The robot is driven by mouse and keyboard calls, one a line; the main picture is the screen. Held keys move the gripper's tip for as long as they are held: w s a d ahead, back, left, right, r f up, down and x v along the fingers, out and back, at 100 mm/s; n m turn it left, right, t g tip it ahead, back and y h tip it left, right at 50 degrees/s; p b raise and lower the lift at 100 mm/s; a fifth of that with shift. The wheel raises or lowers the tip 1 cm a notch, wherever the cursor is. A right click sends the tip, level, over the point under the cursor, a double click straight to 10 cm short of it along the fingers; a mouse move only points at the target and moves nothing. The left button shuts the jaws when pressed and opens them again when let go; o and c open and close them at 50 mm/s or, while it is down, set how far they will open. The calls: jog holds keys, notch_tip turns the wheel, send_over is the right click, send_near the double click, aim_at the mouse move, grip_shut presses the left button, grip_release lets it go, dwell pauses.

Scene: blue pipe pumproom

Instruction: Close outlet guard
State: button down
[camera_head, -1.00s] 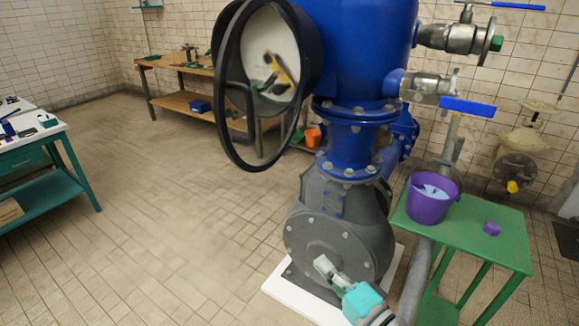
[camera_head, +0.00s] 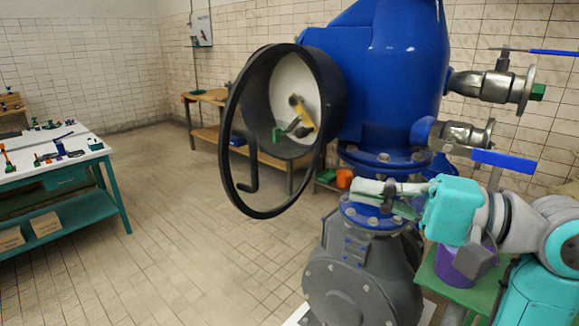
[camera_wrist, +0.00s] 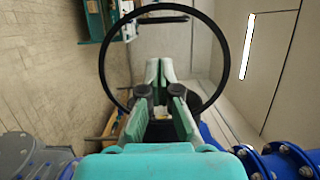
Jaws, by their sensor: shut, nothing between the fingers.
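The outlet guard (camera_head: 232,165) is a black ring with a handle bar, swung out from the round dark outlet (camera_head: 338,100) on the blue pump body. It stands open at an angle, with a gap between it and the outlet's rim. The outlet has a white inside with a yellow and a green item in it. My gripper (camera_head: 358,188) is shut and empty, below and to the right of the outlet, apart from the guard. In the wrist view the guard ring (camera_wrist: 228,60) lies ahead, around my gripper's fingers (camera_wrist: 160,72) in the picture.
The blue pump body (camera_head: 395,60) and its flange are close behind my gripper. Valves with blue levers (camera_head: 502,160) stick out at right. A purple bucket (camera_head: 455,268) stands on a green table. A white-topped bench (camera_head: 50,165) is at left. The floor between is clear.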

jog(key=x, duration=1.3)
jog(key=shift+s+a+r+g, duration=0.3)
jog(key=shift+a+r+g, duration=0.05)
jog(key=shift+g, duration=0.05)
jog(key=shift+a, duration=0.1)
